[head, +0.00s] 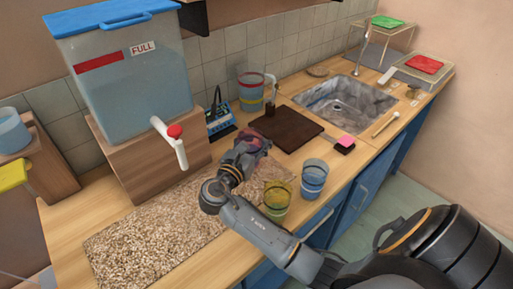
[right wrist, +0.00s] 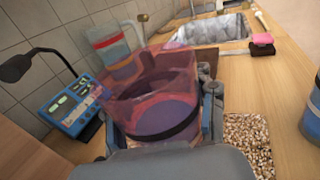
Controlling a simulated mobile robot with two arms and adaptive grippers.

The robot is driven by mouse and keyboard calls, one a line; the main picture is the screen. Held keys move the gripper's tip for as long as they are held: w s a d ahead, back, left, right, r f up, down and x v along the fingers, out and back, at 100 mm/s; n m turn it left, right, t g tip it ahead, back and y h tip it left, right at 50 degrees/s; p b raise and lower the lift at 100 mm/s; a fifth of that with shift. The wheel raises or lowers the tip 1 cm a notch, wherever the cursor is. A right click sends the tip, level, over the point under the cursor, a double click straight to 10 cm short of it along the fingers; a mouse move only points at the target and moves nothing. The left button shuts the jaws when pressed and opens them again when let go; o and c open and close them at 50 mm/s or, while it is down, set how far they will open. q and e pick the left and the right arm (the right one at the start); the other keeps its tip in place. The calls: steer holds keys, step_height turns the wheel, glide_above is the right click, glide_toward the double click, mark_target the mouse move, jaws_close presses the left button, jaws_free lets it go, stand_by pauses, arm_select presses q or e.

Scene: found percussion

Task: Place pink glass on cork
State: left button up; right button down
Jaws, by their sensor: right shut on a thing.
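The pink glass (right wrist: 150,85) is see-through pink-purple with a dark band, and fills the middle of the right wrist view. My right gripper (right wrist: 162,118) is shut on it, with a finger on each side. In the head view the right gripper (head: 254,146) hides part of the glass (head: 262,138), near the far right end of the cork. The cork (head: 150,240) is a speckled tan mat along the front of the counter; part of it shows in the right wrist view (right wrist: 250,150). Whether the glass touches the cork cannot be told. My left gripper is not in view.
A yellow glass (head: 277,198) and a blue glass (head: 314,178) stand near the front edge. A dark board (head: 285,129), a blue device (head: 220,120) and a pitcher (head: 251,92) stand behind. A large water tank (head: 135,85) rises behind the cork. The cork's left part is clear.

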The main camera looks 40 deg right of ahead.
steer(key=f, duration=0.3)
steer(key=shift+w+d, duration=0.2)
steer(key=shift+w, duration=0.05)
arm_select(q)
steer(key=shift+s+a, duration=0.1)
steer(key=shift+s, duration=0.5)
arm_select(e)
steer(key=shift+f, duration=0.3)
steer(key=shift+f, duration=0.1)
steer(key=shift+c, duration=2.3)
jaws_free()
steer(key=shift+s+a, duration=0.1)
steer(key=p+v, duration=0.4)
steer(key=v, duration=0.6)
steer(key=shift+s+a, duration=0.1)
steer(key=shift+a, duration=0.15)
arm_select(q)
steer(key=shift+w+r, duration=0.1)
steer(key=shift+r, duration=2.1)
arm_select(e)
steer(key=shift+s+a, duration=0.3)
steer(key=shift+a, duration=0.3)
